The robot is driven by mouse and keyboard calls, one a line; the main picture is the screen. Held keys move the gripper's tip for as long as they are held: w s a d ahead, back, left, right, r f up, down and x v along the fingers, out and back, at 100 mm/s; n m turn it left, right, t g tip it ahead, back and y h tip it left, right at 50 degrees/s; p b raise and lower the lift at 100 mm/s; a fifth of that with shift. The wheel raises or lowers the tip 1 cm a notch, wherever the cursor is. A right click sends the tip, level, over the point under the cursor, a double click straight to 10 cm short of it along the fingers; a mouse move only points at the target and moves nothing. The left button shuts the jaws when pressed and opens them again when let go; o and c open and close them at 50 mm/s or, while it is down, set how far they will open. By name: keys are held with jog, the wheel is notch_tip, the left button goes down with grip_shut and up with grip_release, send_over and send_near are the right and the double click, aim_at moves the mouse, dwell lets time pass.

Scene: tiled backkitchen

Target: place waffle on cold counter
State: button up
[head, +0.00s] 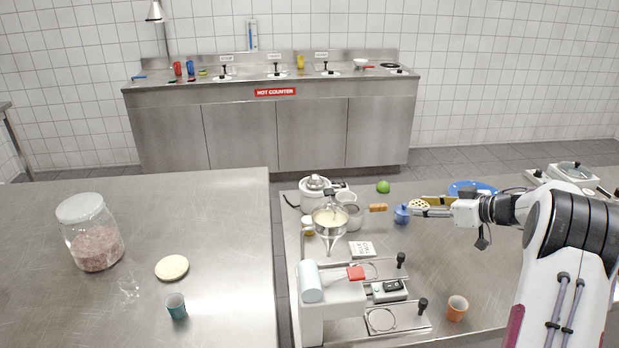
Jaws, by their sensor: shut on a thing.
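My gripper (427,206) is at the right-centre of the head view, pointing left above the right-hand steel counter. It is shut on a small round yellowish waffle (418,203) with a pitted pattern. The waffle is partly hidden by the fingers and is close to a small blue jar (402,215); I cannot tell whether they touch. The only counter with a readable sign is the hot counter (275,92) at the back. No sign reading cold counter shows on the left steel counter (220,215) or the right one (465,265).
The left counter holds a big jar (95,240), a pale flat disc (172,267) and a teal cup (176,305). Pots (331,218), a lime (383,186), a waffle-iron-like appliance (335,290) and an orange cup (457,308) crowd the right counter. A floor gap separates both counters.

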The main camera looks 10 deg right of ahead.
jog(key=shift+r, duration=0.1)
notch_tip(320, 180, up, 11)
jog(key=w+a+n+g+y, duration=0.2)
jog(key=a, duration=1.6)
jog(key=w+a+n+g+y, duration=0.1)
jog(key=w+a+n, duration=0.1)
jog(key=a, duration=1.7)
jog(key=s+a+n+g+y, duration=0.15)
jog(key=s+a, duration=0.45)
jog(key=a, duration=0.6)
jog(key=s+a+n+g, duration=0.2)
jog(key=s+a, duration=0.4)
jog(key=a, duration=0.6)
jog(key=s+a+n+g+y, duration=0.15)
jog(key=s+a, duration=0.45)
jog(key=a, duration=0.6)
notch_tip(320, 180, down, 11)
jog(key=shift+a+g+h, duration=0.2)
jog(key=shift+g+h, duration=0.1)
jog(key=shift+w, duration=0.1)
